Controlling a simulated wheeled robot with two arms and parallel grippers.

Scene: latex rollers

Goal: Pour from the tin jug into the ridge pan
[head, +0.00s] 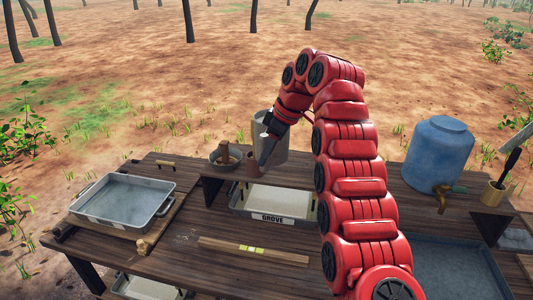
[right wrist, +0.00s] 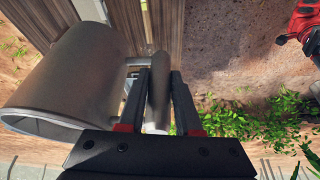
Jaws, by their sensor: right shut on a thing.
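The tin jug (head: 284,150) is a grey metal cylinder, roughly upright above the raised shelf at the back of the bench. It fills the left of the right wrist view (right wrist: 65,85). A pan with the label GROVE (head: 278,200) sits under the shelf. A grey two-handled pan (head: 123,222) stands at the left; no RIDGE label is readable. My left gripper is not visible.
A blue barrel with a tap (head: 437,150) stands at the right. A wooden strip (head: 225,246) lies on the front of the bench. Bare planks lie between it and the left pan.

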